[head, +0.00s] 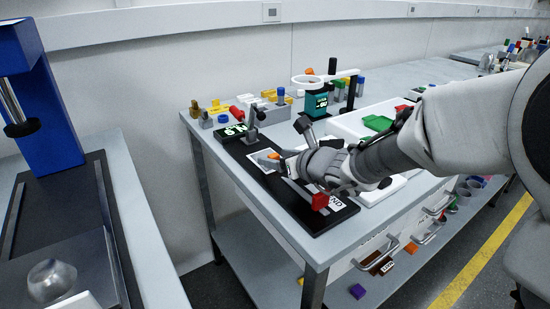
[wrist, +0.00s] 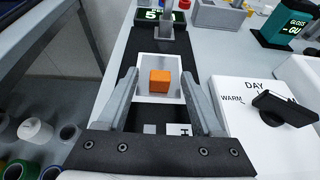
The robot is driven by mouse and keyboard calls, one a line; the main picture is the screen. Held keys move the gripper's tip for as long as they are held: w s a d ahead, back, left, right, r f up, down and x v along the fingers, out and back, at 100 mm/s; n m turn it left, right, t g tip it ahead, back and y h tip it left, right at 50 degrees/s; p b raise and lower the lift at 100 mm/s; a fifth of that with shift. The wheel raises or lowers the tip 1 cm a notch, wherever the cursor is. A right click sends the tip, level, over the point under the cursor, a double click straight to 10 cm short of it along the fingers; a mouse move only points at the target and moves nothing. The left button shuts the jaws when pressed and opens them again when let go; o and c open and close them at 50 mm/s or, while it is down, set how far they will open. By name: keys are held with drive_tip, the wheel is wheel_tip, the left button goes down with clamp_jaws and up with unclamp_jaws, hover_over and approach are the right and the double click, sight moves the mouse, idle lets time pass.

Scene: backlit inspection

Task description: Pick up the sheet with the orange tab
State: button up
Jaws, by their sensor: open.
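The sheet (wrist: 147,67) is a pale rectangle with a raised orange tab (wrist: 159,82), lying on a long black board (wrist: 116,80). In the head view the sheet (head: 257,167) shows partly, with its orange tab (head: 273,156) beside my gripper. My gripper (wrist: 161,78) is open in the wrist view, with one finger on each side of the orange tab and nothing held. Whether the fingers touch the tab or the sheet cannot be told. In the head view my gripper (head: 280,160) is over the black board, and the wrist hides part of it.
A post with a lever (head: 252,124) and a lit green display (head: 236,130) stand at the board's far end. A red block (head: 319,201) is near its front end. A white box with a black knob (wrist: 285,107) stands right of my gripper.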

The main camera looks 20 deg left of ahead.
clamp_jaws()
idle(0.3)
